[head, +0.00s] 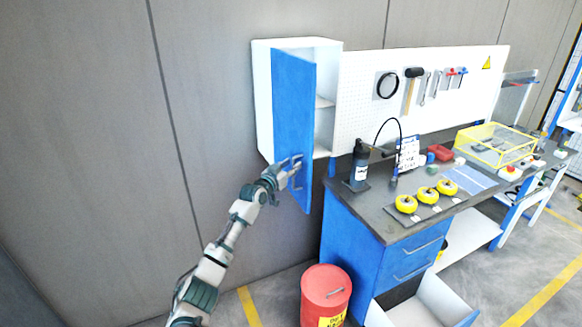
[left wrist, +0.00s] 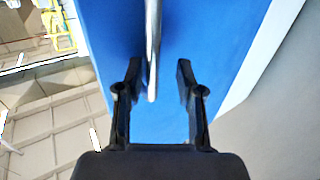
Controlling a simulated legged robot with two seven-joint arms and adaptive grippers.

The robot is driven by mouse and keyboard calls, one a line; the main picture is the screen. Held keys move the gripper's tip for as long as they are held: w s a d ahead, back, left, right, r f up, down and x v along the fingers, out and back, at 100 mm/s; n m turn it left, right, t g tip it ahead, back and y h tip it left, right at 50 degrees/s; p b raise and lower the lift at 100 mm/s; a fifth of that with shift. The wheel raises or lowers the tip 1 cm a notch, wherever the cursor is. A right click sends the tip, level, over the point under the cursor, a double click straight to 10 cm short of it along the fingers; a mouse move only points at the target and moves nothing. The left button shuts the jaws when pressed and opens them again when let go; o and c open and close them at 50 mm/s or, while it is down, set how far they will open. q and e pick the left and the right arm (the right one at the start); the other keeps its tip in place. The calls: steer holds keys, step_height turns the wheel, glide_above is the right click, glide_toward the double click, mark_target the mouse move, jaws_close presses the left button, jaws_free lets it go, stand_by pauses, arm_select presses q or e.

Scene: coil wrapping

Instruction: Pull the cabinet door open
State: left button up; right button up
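The white wall cabinet (head: 262,95) hangs on the grey wall, and its blue door (head: 293,110) stands swung open, showing the shelves inside. The metal door handle (head: 298,178) is near the door's lower edge. My left gripper (head: 290,168) is at the handle. In the left wrist view the handle (left wrist: 153,50) runs between the two spread fingers of the gripper (left wrist: 160,85), with a gap on the right side and little gap on the left. The blue door (left wrist: 210,40) lies behind them. My right gripper is not in view.
A workbench (head: 365,225) with blue drawers stands right of the cabinet, its lower drawer (head: 420,300) pulled out. A red bin (head: 325,292) stands on the floor below the door.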

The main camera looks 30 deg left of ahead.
arm_select(q)
steer(key=shift+s+a+f, duration=0.1)
steer(key=s, duration=1.1)
steer(key=shift+s+a, duration=0.35)
steer(key=shift+a, duration=0.05)
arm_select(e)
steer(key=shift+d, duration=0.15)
arm_select(q)
steer(key=shift+f, duration=0.1)
